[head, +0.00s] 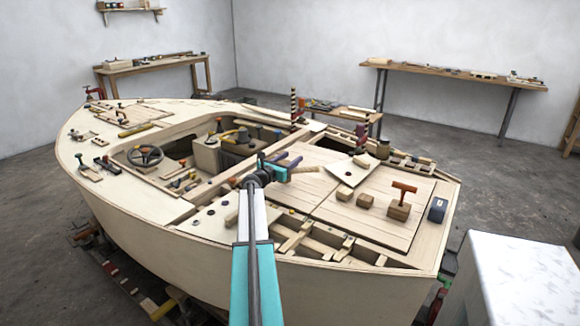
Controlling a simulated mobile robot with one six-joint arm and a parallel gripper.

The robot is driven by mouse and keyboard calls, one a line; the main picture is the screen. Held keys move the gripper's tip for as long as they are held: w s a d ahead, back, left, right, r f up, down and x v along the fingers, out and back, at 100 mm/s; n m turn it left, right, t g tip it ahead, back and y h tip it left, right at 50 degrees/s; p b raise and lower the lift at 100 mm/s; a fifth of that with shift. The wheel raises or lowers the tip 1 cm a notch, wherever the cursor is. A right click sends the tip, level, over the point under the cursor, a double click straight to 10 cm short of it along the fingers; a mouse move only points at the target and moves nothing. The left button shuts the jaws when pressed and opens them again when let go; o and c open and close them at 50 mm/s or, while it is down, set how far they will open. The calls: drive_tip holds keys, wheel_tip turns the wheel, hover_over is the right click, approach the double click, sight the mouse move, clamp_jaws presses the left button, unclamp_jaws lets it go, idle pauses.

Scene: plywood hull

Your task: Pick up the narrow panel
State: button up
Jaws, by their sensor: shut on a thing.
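My gripper (291,164), with dark purple fingers, is above the middle of the boat's deck. It is shut on a short tan wooden piece (306,170) that sticks out to the right of the fingers. I cannot tell whether this piece is part of the narrow panel. My own wrist and arm hide what lies below and behind it. A small pale panel (345,175) with a dark spot lies at an angle to the right, apart from the fingers. Broad flat deck panels (365,220) lie beneath and to the right.
Wooden blocks (365,201), a block with an orange T-handle (400,205) and a dark blue box (437,209) stand on the right deck. Open framed bays (318,244) line the near edge. A steering wheel (145,155) is at left. A white-topped block (525,275) stands at lower right.

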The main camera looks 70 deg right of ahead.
drive_tip(key=shift+f, duration=1.35)
drive_tip(key=shift+f, duration=0.1)
drive_tip(key=o, duration=1.3)
drive_tip(key=shift+a, duration=0.1)
drive_tip(key=shift+b+v, duration=0.5)
drive_tip(key=shift+v, duration=5.45)
